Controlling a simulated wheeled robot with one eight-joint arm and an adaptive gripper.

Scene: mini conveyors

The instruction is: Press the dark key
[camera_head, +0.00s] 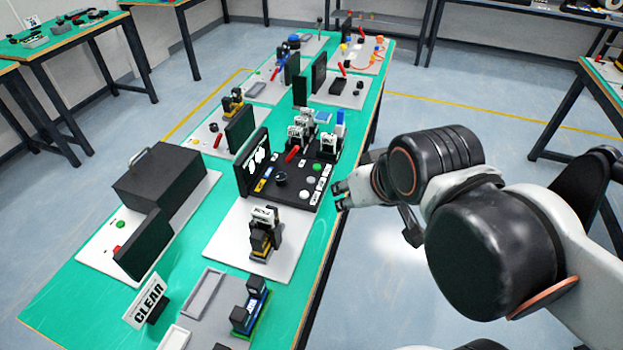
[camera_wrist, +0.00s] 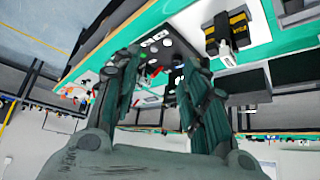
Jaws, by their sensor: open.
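A black control panel (camera_head: 268,197) lies on the green table in the head view. It carries a dark round knob or key (camera_head: 280,179), a green button (camera_head: 317,167) and pale buttons (camera_head: 303,195). I cannot tell for sure which part is the dark key. My gripper (camera_head: 341,196) is just right of the panel, off the table's right edge, pointing at it with nothing between its fingers. In the wrist view my gripper (camera_wrist: 160,58) is open, and the panel (camera_wrist: 178,48) shows between and beyond the fingers, partly hidden by them.
A black upright screen (camera_head: 250,163) stands at the panel's left edge. A red handle (camera_head: 292,154) and small white-and-black devices (camera_head: 328,146) stand behind. A yellow-and-black device (camera_head: 264,232) is on a white plate in front. Floor right of the table is free.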

